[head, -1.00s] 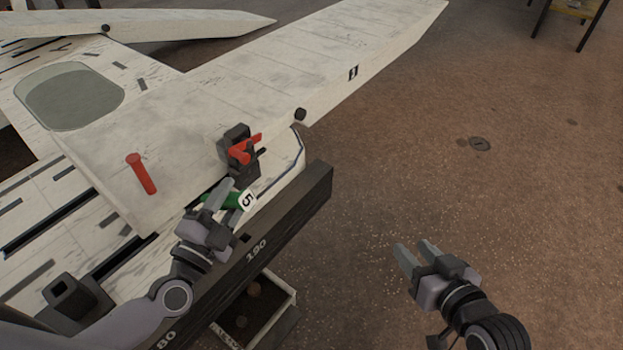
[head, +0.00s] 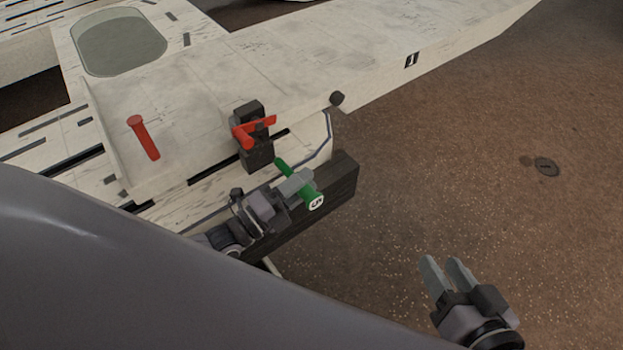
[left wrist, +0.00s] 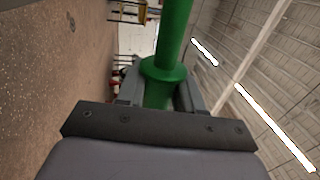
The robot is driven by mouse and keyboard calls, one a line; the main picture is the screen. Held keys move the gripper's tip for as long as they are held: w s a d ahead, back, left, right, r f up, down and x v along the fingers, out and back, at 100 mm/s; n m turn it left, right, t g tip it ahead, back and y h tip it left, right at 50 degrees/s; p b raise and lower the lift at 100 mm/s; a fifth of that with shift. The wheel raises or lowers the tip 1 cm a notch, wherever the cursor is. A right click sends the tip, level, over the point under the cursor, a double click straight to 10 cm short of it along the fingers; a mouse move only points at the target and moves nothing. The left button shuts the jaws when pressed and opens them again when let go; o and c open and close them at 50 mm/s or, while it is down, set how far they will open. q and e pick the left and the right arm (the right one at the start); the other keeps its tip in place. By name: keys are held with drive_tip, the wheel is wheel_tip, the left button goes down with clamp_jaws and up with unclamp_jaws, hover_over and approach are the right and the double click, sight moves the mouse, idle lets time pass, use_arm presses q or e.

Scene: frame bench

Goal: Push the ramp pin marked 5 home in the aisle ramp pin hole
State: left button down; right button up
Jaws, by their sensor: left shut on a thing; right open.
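The green pin marked 5 (head: 313,199) is in my left gripper (head: 297,184), which is shut on it. The pin lies tilted in the head view, its numbered end toward the lower right and its thin end toward the black clamp block. In the left wrist view the green pin (left wrist: 165,70) shows a collar between the fingers. The ramp (head: 300,65) is a pale, worn panel. My right gripper (head: 448,275) is open and empty over the floor.
A black block with a red handle (head: 254,130) stands by the ramp's edge, close to the pin. A dark beam (head: 340,180) runs below.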

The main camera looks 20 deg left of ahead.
sight(284, 165)
use_arm(q)
drive_tip(key=shift+r, duration=0.15)
use_arm(e)
drive_tip(key=shift+r, duration=0.15)
use_arm(q)
drive_tip(key=shift+a, duration=0.2)
drive_tip(key=shift+w+a+b, duration=0.25)
drive_tip(key=shift+w+a, duration=0.25)
drive_tip(key=shift+a, duration=0.35)
drive_tip(key=shift+w+a+b, duration=0.25)
drive_tip(key=shift+w+a, duration=0.25)
drive_tip(key=shift+a, duration=0.3)
drive_tip(key=shift+w+a, duration=0.4)
drive_tip(key=shift+a, duration=0.3)
use_arm(e)
drive_tip(key=shift+a+f, duration=0.2)
drive_tip(key=shift+a, duration=0.1)
drive_tip(key=shift+d+r, duration=0.1)
drive_tip(key=shift+r, duration=0.1)
drive_tip(key=shift+f, duration=0.15)
drive_tip(key=shift+w+r, duration=0.1)
drive_tip(key=shift+r, duration=0.2)
